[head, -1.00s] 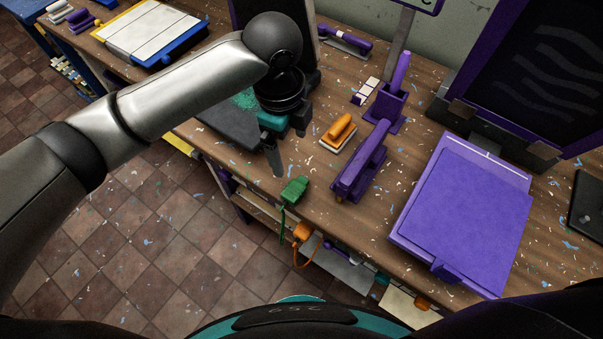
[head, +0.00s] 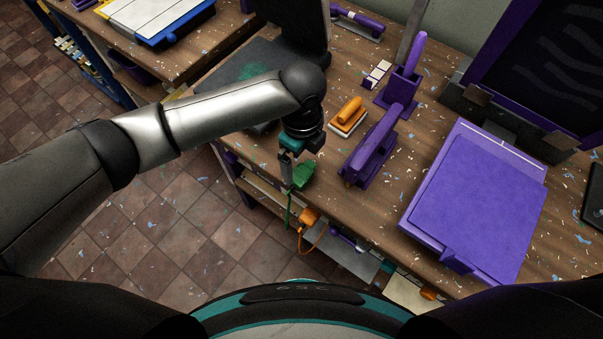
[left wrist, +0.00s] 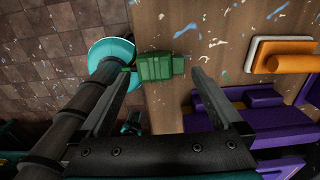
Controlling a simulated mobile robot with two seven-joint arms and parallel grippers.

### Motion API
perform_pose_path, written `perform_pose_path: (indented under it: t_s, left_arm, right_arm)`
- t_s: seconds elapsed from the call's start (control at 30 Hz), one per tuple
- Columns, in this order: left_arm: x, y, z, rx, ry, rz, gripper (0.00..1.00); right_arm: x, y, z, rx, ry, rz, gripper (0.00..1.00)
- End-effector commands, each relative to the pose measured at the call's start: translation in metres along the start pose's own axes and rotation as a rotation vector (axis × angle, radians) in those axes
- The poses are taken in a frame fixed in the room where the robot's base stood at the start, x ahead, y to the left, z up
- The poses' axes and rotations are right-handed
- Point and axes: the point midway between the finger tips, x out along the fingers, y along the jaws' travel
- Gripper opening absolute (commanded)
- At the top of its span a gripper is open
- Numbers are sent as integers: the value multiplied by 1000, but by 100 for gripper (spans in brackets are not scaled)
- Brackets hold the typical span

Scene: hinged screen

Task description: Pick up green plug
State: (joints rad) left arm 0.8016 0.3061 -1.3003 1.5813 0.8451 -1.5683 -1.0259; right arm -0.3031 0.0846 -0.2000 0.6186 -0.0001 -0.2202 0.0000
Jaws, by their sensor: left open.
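The green plug (head: 304,174) lies at the front edge of the wooden workbench, with its green cord (head: 288,212) hanging down over the edge. In the left wrist view the plug (left wrist: 158,66) lies between and just beyond the two fingertips, apart from both as far as I can see. My left gripper (head: 292,172) is open and empty, right over the plug, and covers part of it in the head view. It also shows in the left wrist view (left wrist: 163,75) with its fingers spread wide. My right gripper is not in view.
An orange-handled brush (head: 347,117) and a purple clamp-like tool (head: 374,145) stand close to the right of the gripper. A purple flat case (head: 475,205) lies farther right. An orange plug (head: 309,217) hangs below the bench edge. The tiled floor (head: 150,230) is open at left.

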Motion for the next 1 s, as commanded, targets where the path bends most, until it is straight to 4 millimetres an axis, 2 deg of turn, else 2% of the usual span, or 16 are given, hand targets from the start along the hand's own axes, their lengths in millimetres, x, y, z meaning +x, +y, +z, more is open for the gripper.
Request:
perform_pose_path:
  t_s: [0.1, 0.2, 0.5, 1.0]
  left_arm:
    - [20, 0, -4, -1, 0, 3, 100]
    - [31, 0, -4, 0, 0, 2, 100]
    - [34, -1, -4, 1, 0, -1, 99]
    - [33, -1, -4, 0, 0, -1, 43]
  right_arm:
    - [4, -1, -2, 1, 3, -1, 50]
    - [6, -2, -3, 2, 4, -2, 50]
    - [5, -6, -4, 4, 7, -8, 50]
    - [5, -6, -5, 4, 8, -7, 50]
